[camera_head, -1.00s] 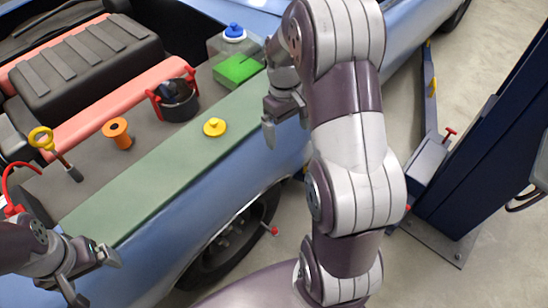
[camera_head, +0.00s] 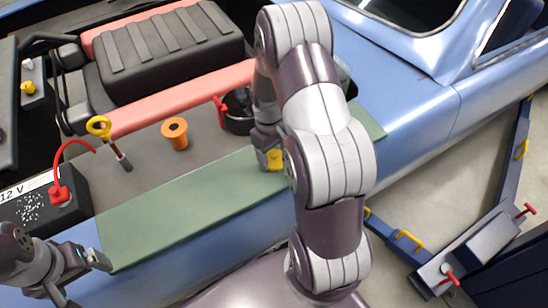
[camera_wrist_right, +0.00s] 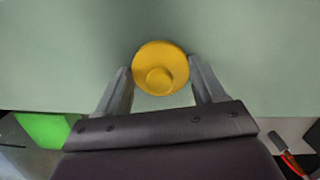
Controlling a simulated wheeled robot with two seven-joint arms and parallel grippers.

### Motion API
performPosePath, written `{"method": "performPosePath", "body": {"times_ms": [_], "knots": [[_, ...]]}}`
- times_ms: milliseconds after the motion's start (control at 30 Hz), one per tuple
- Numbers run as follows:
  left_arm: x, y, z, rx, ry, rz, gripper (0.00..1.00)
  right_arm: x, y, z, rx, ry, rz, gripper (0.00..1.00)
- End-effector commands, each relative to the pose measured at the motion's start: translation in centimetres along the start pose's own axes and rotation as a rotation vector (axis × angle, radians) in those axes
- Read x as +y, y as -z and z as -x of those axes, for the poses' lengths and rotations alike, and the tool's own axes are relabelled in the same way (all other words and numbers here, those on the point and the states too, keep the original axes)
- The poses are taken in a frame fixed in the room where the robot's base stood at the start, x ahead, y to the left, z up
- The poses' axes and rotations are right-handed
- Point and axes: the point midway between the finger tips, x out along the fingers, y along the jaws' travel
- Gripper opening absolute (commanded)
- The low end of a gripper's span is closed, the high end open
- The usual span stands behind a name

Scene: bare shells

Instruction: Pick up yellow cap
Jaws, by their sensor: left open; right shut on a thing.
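The yellow cap (camera_wrist_right: 160,62) is round with a small raised knob and sits between the fingertips of my right gripper (camera_wrist_right: 161,78) in the right wrist view. The fingers are shut on its sides, over the green mat (camera_wrist_right: 60,50). In the head view only part of the cap (camera_head: 275,160) shows at my right gripper (camera_head: 268,152), beside my arm. I cannot tell whether the cap still touches the mat. My left gripper (camera_head: 78,272) is open and empty at the lower left, near the mat's left end.
An orange spool-like part (camera_head: 174,133), a yellow-handled dipstick (camera_head: 110,138) and a black holder with red clips (camera_head: 238,110) stand behind the mat (camera_head: 180,214). A battery (camera_head: 40,208) with a red cable is at left. A green block (camera_wrist_right: 42,130) shows in the wrist view.

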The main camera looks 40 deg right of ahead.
Motion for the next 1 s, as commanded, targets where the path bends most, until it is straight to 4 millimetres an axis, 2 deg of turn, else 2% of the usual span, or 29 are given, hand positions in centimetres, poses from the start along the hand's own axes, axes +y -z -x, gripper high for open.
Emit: {"method": "performPosePath", "body": {"times_ms": [133, 167, 433, 567, 667, 1000], "knots": [[0.0, 0.0, 0.0, 0.000, 0.000, 0.000, 0.94, 0.0, 0.0, -0.1, -0.001, 0.000, 0.000, 0.39], [0.0, 0.0, 0.0, 0.000, 0.000, 0.000, 0.94, 0.0, 0.0, -0.1, -0.001, 0.000, 0.000, 0.35], [0.0, 0.0, -0.1, 0.000, 0.000, 0.000, 0.94, 0.0, 0.0, 0.3, 0.000, 0.000, 0.000, 0.34], [0.0, -0.1, -0.5, 0.000, 0.000, 0.000, 0.94, 0.0, -0.1, 1.7, 0.002, -0.001, -0.001, 0.34], [0.0, -0.1, -0.8, 0.000, 0.000, 0.000, 0.94, 0.0, -0.3, 3.5, 0.004, -0.002, -0.001, 0.34], [0.0, -0.2, -1.9, 0.000, 0.000, 0.000, 0.94, -3.6, -7.4, 7.5, 0.002, -0.001, 0.001, 0.34]]}}
